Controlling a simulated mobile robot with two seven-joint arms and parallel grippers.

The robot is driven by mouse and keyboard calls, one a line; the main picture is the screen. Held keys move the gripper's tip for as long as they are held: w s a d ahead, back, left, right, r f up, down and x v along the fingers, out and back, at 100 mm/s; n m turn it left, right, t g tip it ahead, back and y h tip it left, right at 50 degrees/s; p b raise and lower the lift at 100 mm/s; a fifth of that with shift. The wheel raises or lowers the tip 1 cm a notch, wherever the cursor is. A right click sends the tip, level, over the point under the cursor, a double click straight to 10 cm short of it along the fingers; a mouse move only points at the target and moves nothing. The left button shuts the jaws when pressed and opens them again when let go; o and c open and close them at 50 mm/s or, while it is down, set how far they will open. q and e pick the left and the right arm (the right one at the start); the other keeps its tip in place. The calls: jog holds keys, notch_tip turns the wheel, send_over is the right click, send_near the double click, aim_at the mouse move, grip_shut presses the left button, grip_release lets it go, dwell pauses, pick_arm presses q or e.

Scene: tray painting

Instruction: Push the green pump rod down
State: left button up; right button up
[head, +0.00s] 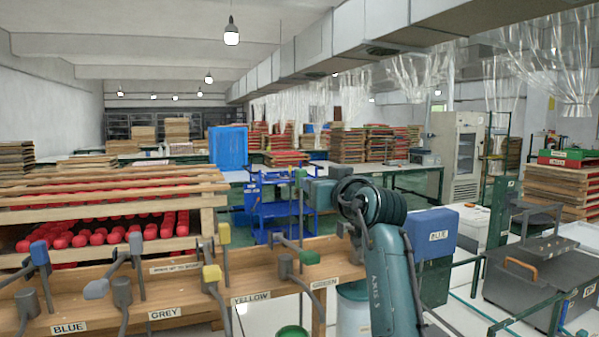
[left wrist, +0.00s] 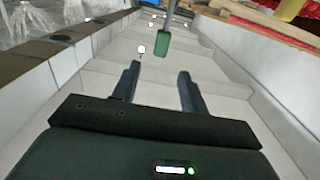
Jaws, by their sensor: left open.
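The green pump rod is upright and raised, with a green block-shaped knob (head: 300,177) on top of its thin shaft, above the wooden bench. In the left wrist view, which looks upside down, the green knob (left wrist: 163,43) is just beyond my fingertips, roughly between their lines. My left gripper (left wrist: 157,68) is open, with nothing between its two dark fingers. In the head view the left gripper (head: 308,183) is right beside the knob, at its right side; whether it touches the knob cannot be told. My right gripper is out of view.
The bench (head: 260,262) also holds a blue knob (head: 40,253), a grey knob (head: 135,243) and a yellow knob (head: 224,233) on rods, left of the green one. A blue box (head: 432,230) is behind my arm. A blue cart (head: 270,215) stands behind the bench.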

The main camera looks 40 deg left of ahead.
pick_arm(q)
jog(key=p+x, duration=0.3)
jog(key=x, duration=0.9)
jog(key=shift+a, duration=0.25)
jog(key=shift+w, duration=0.1)
grip_shut()
